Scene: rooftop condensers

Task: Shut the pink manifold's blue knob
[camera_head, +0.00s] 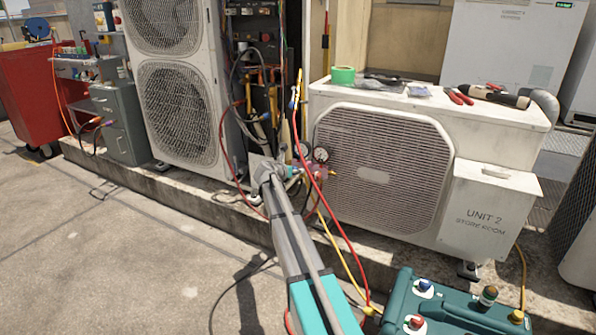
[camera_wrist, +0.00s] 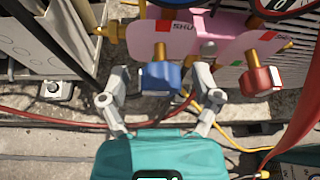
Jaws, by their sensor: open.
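The pink manifold (camera_wrist: 205,30) hangs at the top of the wrist view. A label beginning "SHU" and a red mark show on it above the blue knob. The blue knob (camera_wrist: 160,77) sits on a brass stem, and a red knob (camera_wrist: 258,82) is to its right. My gripper (camera_wrist: 157,82) is open, one finger on each side of the blue knob, with gaps between fingers and knob. In the head view the manifold (camera_head: 318,171) is small, under two gauges (camera_head: 321,155), in front of the Unit 2 condenser. There my arm's end hides the blue knob.
Red and yellow hoses (camera_head: 324,200) run down from the manifold beside my arm. The Unit 2 condenser (camera_head: 470,127) stands right behind, with tools and green tape on top. A teal machine (camera_head: 455,310) with knobs sits at the lower right. The paving at left is mostly free.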

